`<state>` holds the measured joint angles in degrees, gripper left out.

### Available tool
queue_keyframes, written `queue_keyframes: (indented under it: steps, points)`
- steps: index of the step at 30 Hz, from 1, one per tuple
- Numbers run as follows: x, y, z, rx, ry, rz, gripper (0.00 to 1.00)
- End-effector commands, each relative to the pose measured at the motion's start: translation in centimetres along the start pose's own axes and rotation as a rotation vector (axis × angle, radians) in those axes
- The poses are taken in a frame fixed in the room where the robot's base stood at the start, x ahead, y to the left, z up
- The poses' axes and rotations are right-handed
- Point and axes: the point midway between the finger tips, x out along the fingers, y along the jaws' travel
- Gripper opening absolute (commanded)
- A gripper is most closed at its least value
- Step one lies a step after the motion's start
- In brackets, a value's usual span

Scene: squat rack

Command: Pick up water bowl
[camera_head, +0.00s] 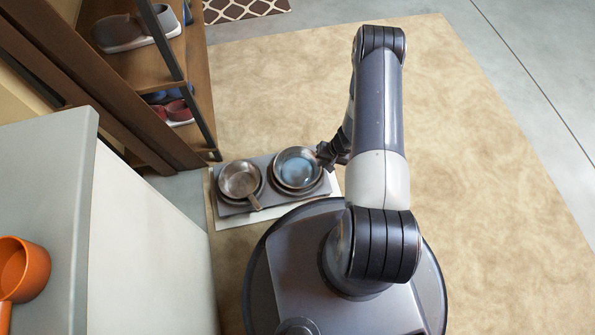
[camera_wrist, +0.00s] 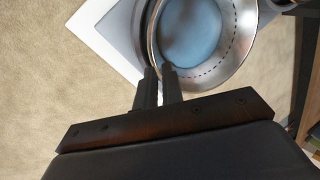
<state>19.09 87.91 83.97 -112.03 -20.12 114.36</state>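The water bowl (camera_head: 297,167) is a round metal bowl with blue water, on the right side of a low grey feeding stand (camera_head: 236,210). It also shows in the wrist view (camera_wrist: 190,35), with a shiny rim and a dashed dark line inside. My gripper (camera_head: 326,153) is at the bowl's right edge in the head view. In the wrist view its two fingers (camera_wrist: 159,70) are close together at the near rim, one outside and one inside the bowl, with the rim between them. Whether the bowl is clear of the stand cannot be told.
A second metal bowl (camera_head: 239,179) with a scoop-like handle sits on the stand's left. A wooden shoe rack (camera_head: 150,55) stands behind left. A grey cabinet (camera_head: 150,240) with an orange pot (camera_head: 22,268) is at left. Beige carpet (camera_head: 490,190) is open at right.

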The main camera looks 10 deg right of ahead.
Motion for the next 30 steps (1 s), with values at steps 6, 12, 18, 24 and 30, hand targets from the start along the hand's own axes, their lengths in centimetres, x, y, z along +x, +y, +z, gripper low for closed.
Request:
queue_keyframes:
  steps: [6,12,18,24,30]
  points:
    - [2.5,0.1,0.0,0.000,0.000,0.000,0.08]
    - [4.6,0.2,-0.2,-0.003,0.000,0.000,0.08]
    - [7.2,0.3,-0.2,-0.003,0.002,0.000,0.08]
    - [7.2,0.1,-0.2,-0.002,0.003,0.000,0.08]
    - [7.2,0.2,-0.2,-0.002,0.003,0.000,0.00]
